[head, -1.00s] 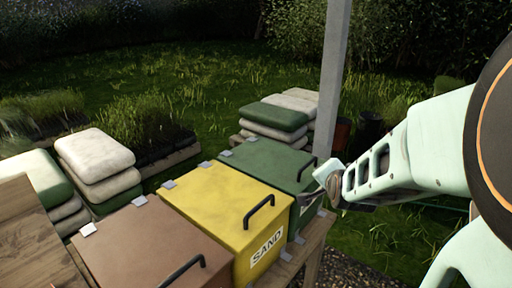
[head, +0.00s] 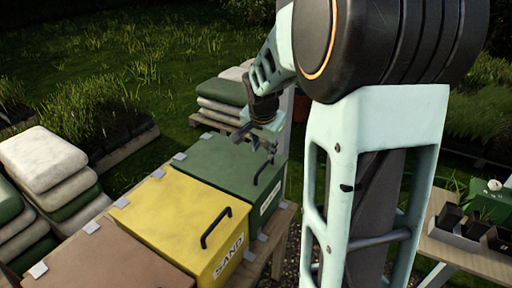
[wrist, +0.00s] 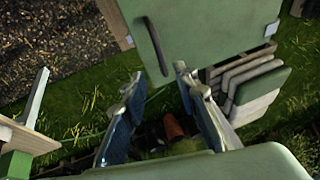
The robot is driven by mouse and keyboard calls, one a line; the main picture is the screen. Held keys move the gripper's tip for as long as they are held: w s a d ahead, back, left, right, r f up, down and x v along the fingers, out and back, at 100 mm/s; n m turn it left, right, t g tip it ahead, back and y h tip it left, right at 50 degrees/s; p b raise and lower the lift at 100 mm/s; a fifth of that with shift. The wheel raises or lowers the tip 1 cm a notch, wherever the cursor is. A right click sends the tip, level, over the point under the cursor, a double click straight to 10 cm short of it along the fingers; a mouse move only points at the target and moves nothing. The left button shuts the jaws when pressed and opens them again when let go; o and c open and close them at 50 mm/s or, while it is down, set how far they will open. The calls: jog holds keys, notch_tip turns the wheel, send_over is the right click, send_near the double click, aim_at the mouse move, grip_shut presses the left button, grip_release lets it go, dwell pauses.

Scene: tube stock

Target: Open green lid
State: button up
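The green lid (head: 222,158) lies shut on the green box at the far end of a row of three boxes. Its dark bar handle (head: 267,168) is near the front edge. My gripper (head: 262,143) is above the lid, near the handle, with its fingers apart and nothing between them. In the wrist view the green lid (wrist: 205,25) fills the top middle, and the handle (wrist: 153,45) lies just beyond the open fingertips of my gripper (wrist: 159,80). I see no contact between fingers and handle.
The yellow box (head: 165,215) marked SAND and a brown box (head: 105,262) stand nearer in the row. Stacked sacks (head: 222,92) lie behind the green box. A bench (head: 465,255) with pots is at right.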

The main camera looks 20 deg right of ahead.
aim_at(264, 165)
jog(key=x, duration=1)
jog(key=shift+w+f, duration=0.1)
jog(key=shift+f, duration=0.2)
jog(key=shift+c, duration=0.5)
grip_shut()
